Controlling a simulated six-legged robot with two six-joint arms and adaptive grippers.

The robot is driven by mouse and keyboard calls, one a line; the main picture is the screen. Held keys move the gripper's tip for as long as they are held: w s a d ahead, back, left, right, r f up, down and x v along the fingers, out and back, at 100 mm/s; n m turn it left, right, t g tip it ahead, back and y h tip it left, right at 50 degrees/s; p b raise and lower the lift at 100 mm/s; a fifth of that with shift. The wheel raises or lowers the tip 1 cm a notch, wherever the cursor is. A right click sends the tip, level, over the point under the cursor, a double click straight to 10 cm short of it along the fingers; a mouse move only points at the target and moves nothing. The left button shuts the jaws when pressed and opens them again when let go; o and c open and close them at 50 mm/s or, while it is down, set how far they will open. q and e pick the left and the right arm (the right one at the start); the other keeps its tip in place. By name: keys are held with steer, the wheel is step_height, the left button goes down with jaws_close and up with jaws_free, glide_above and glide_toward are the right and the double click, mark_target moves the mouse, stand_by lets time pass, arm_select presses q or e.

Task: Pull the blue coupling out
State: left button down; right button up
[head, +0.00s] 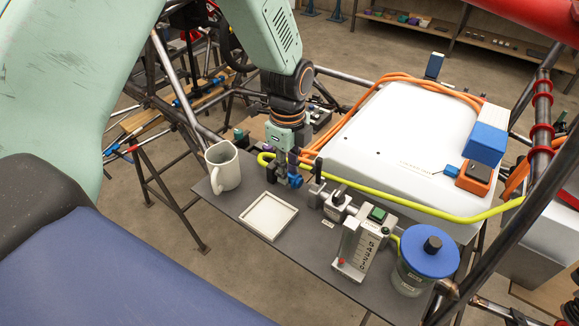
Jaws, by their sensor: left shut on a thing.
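The blue coupling (295,181) is a small blue piece at the left end of the row of fittings on the grey shelf. My left gripper (285,172) comes down from above and is shut on it; its dark fingers hide part of the coupling. I cannot tell whether the coupling is still seated or apart from its mating part. A yellow-green hose (400,204) runs right behind the gripper along the white case. My right gripper is not in view.
A white mug (223,167) stands left of my left gripper. An empty square tray (268,217) lies in front of it. A grey device with a green button (366,237) and a blue-lidded jar (427,258) stand to the right. Chassis tubes and orange cables (400,77) surround the white case (391,138).

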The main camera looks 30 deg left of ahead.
mark_target(289, 173)
arm_select(q)
steer(key=c, duration=1.1)
jaws_free()
steer(key=shift+c, duration=0.2)
steer(key=shift+d, duration=0.1)
step_height(289, 173, up, 12)
